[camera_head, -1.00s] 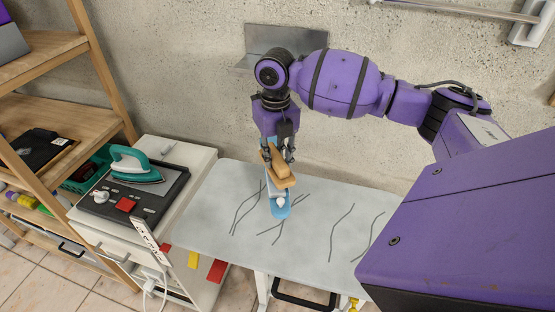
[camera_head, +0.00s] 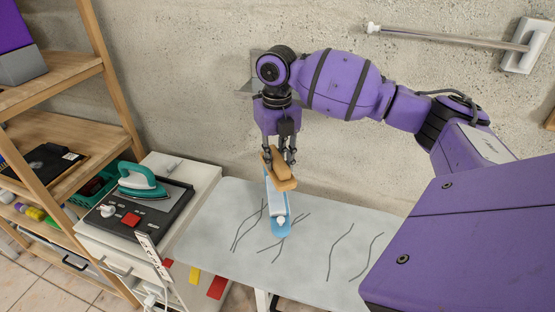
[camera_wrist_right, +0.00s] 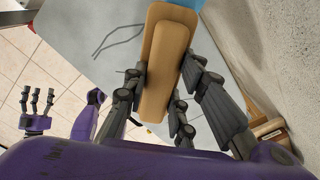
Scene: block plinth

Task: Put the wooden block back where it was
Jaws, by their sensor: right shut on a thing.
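The wooden block (camera_head: 279,174) is tan, with a narrower step along it. My right gripper (camera_head: 279,155) is shut on it and holds it over the ironing table (camera_head: 225,225). It also shows between the dark fingers in the right wrist view (camera_wrist_right: 168,60). A blue and white long object (camera_head: 277,212) lies below it on the table, partly hidden by the block. I cannot tell the exact gap between them. My left gripper (camera_wrist_right: 38,108) shows only in the right wrist view, at the left, with fingers apart and empty.
A white cabinet (camera_head: 190,190) left of the table carries a teal iron (camera_head: 138,178) on a dark stand. A wooden rack (camera_head: 100,60) stands further left. A grey wall ledge (camera_head: 256,83) is mostly hidden behind my right arm. The right of the table is clear.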

